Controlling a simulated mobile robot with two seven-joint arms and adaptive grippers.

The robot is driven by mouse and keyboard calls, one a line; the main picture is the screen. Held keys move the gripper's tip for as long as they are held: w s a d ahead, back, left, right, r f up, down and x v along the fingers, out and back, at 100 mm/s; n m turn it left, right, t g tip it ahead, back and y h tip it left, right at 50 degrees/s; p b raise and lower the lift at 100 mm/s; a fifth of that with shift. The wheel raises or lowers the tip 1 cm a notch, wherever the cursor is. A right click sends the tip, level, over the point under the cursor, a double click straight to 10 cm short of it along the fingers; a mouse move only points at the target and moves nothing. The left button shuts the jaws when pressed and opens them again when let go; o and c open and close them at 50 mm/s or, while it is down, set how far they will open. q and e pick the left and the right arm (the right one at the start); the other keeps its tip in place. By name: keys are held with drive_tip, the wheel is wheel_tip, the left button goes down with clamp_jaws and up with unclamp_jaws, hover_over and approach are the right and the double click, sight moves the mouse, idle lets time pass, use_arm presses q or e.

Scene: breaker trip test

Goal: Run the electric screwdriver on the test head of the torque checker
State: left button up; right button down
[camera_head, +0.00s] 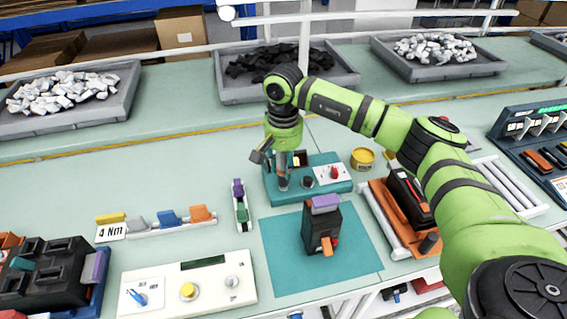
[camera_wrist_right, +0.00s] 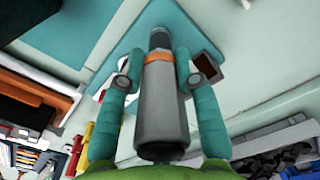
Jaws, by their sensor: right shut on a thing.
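The electric screwdriver (camera_head: 283,180) is a grey cylinder, held upright with its lower end at the left part of the torque checker. In the right wrist view the screwdriver (camera_wrist_right: 161,105) has an orange band and a dark nose. My right gripper (camera_head: 282,160) is shut around it, its teal fingers (camera_wrist_right: 160,80) on both sides. The teal torque checker (camera_head: 338,187) carries a black knob, a small dark display and a white panel with a red knob. Its test head is hidden by the screwdriver's nose; I cannot tell whether they touch. My left gripper is not in view.
A black breaker (camera_head: 321,235) with a purple top stands on a teal mat (camera_head: 282,250) in front of the checker. A yellow round tin (camera_head: 362,158) is to the right. A white control box (camera_head: 187,284) and a "4 Nm" card (camera_head: 111,232) are at the left.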

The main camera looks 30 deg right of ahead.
drive_tip(key=shift+f+b, duration=0.4)
drive_tip(key=shift+b, duration=0.05)
idle(1.1)
drive_tip(key=shift+r, duration=0.15)
drive_tip(key=shift+r+p, duration=1.75)
drive_tip(key=shift+r, duration=1.2)
